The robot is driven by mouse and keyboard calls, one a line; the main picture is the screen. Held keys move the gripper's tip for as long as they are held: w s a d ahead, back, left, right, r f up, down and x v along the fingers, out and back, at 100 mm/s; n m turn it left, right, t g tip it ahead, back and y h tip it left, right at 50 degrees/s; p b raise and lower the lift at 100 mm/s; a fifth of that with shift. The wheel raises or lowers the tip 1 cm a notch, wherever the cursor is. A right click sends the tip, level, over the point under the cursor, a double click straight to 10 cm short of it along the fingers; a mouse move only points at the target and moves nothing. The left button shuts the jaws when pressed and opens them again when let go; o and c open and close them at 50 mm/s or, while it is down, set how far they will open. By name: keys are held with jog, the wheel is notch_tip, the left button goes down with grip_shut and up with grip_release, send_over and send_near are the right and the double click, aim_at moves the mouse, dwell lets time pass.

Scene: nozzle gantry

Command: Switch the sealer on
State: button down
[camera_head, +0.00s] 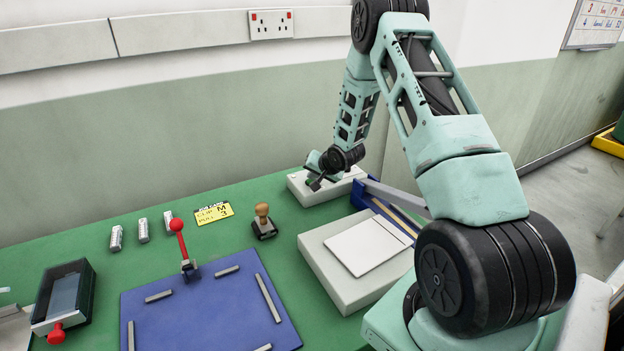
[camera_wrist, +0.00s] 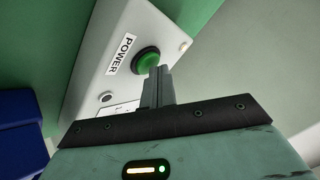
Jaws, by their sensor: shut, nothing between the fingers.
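The sealer's switch box (camera_wrist: 100,50) is a pale box with a POWER label (camera_wrist: 120,54) and a round green button (camera_wrist: 147,61) in the wrist view. My gripper (camera_wrist: 160,74) is shut and empty, with its fingertips at the lower edge of the green button. Whether they touch it or hover just off it I cannot tell. In the head view the pale box (camera_head: 303,190) stands at the back of the green bench, and my gripper (camera_head: 315,184) is over it. The button is hidden there.
A pale block with a flat plate (camera_head: 368,245) is in front. A wooden-handled stamp (camera_head: 263,222), a yellow card (camera_head: 213,213) and a blue board with a red-knobbed lever (camera_head: 178,226) lie left. The wall is close behind.

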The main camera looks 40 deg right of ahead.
jog(key=shift+r, duration=0.3)
notch_tip(320, 180, up, 6)
jog(key=p, duration=0.4)
jog(key=shift+p, duration=0.35)
jog(key=shift+f, duration=0.1)
jog(key=a+r+n+g+y+b, duration=0.1)
jog(key=a+r+n, duration=0.15)
jog(key=a, duration=0.55)
jog(key=a+r+n+g+y+b, duration=0.1)
jog(key=a+r+n, duration=0.15)
jog(key=a, duration=0.55)
jog(key=s+a+r+n+g, duration=0.1)
jog(key=s+a+r+n, duration=0.1)
jog(key=s+a, duration=0.45)
jog(key=s+a+r+n+g, duration=0.1)
jog(key=s+a+r+n, duration=0.15)
jog(key=a, duration=0.75)
jog(key=s+a+r+n+g+b, duration=0.1)
jog(key=s+a+n, duration=0.2)
jog(key=s, duration=0.6)
jog(key=s+a+r+n+g+b, duration=0.1)
jog(key=s+a+n+g, duration=0.1)
jog(key=s, duration=0.8)
jog(key=s+a+r+n+g+b, duration=0.1)
jog(key=s+a+n, duration=0.3)
jog(key=s, duration=0.5)
jog(key=shift+s+a+g, duration=0.2)
jog(key=shift+a+g, duration=0.3)
jog(key=shift+a, duration=0.45)
